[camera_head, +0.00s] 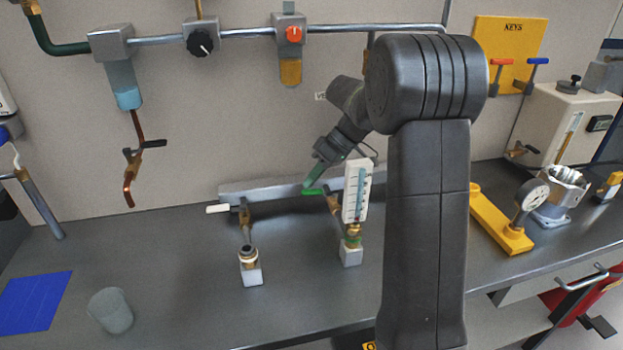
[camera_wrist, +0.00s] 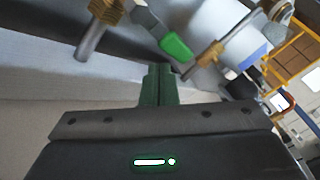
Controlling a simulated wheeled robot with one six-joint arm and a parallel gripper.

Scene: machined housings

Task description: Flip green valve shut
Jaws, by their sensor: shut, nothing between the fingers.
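The green valve handle (camera_head: 314,192) sits on a brass valve (camera_head: 334,204) beside the white scaled meter (camera_head: 357,190). The handle points left from the valve, roughly level. In the wrist view the green handle (camera_wrist: 176,47) is just beyond the fingertips, slightly to their right. My gripper (camera_head: 308,184) reaches down to the left end of the handle, with its green fingers shut and empty. The shut fingers also show in the wrist view (camera_wrist: 159,70). I cannot tell whether the fingertips touch the handle.
A second valve with a white handle (camera_head: 218,209) stands to the left. A grey rail (camera_head: 270,190) runs along the wall behind both valves. A yellow stand with a gauge (camera_head: 500,222) is at the right. The bench front between the cup (camera_head: 110,310) and the white-handled valve is clear.

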